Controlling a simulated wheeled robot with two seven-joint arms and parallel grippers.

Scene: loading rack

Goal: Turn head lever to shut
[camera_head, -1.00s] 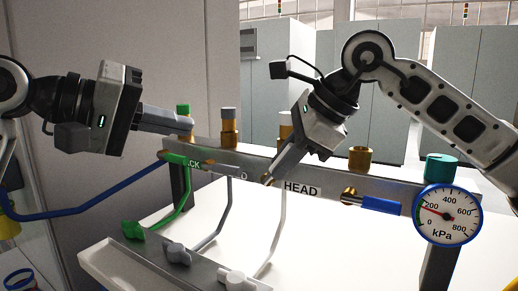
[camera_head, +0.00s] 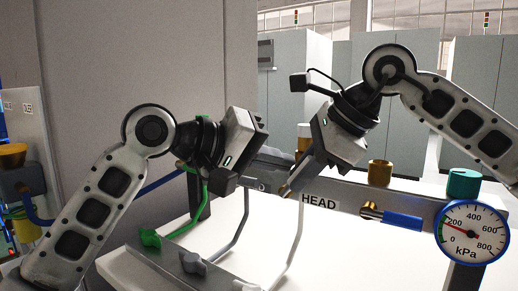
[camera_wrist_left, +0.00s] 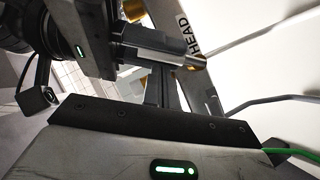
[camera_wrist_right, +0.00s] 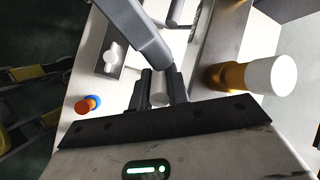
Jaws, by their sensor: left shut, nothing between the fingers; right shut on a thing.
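The HEAD label (camera_head: 318,200) is on the grey rack bar (camera_head: 345,193). My right gripper (camera_head: 287,188) is just left of the label, at a brass fitting on the bar. In the right wrist view its fingers (camera_wrist_right: 158,85) are shut on a pale lever piece (camera_wrist_right: 159,97), mostly hidden between them. The white-capped brass valve (camera_wrist_right: 270,76) stands to the right there. The lever's exact angle is hidden.
A blue lever (camera_head: 402,220) with a brass end, a brass cap (camera_head: 379,173), a teal knob (camera_head: 463,183) and a kPa gauge (camera_head: 470,232) reading about 200 are to the right. Green (camera_head: 200,210), grey (camera_head: 237,230) and white (camera_head: 297,232) hoses hang below the bar.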

